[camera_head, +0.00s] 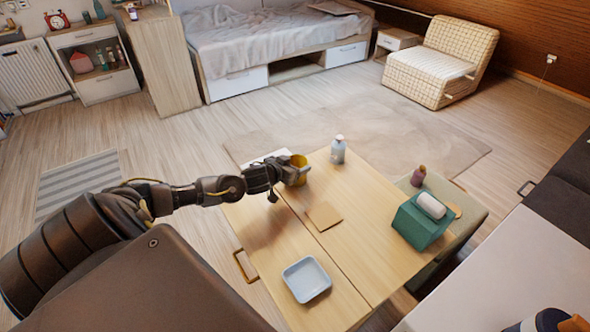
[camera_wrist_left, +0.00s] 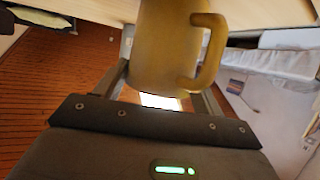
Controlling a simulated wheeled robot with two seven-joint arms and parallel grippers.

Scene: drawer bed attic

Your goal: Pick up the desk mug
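The mustard-yellow desk mug (camera_head: 300,161) is at the far left end of the wooden table (camera_head: 345,245) in the head view. My left gripper (camera_head: 290,173) reaches it from the left. In the left wrist view the mug (camera_wrist_left: 165,50) fills the space between the two fingers, with its handle to the right. The fingers (camera_wrist_left: 162,88) lie along both sides of it and appear shut on it. I cannot tell whether the mug touches the table. My right gripper is not in view.
On the table are a pump bottle (camera_head: 338,150), a tan square coaster (camera_head: 324,216) and a pale blue tray (camera_head: 306,279). A green box (camera_head: 421,222) with a white roll and a small dark-red bottle (camera_head: 418,176) stand to the right. A white surface (camera_head: 505,275) is at lower right.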

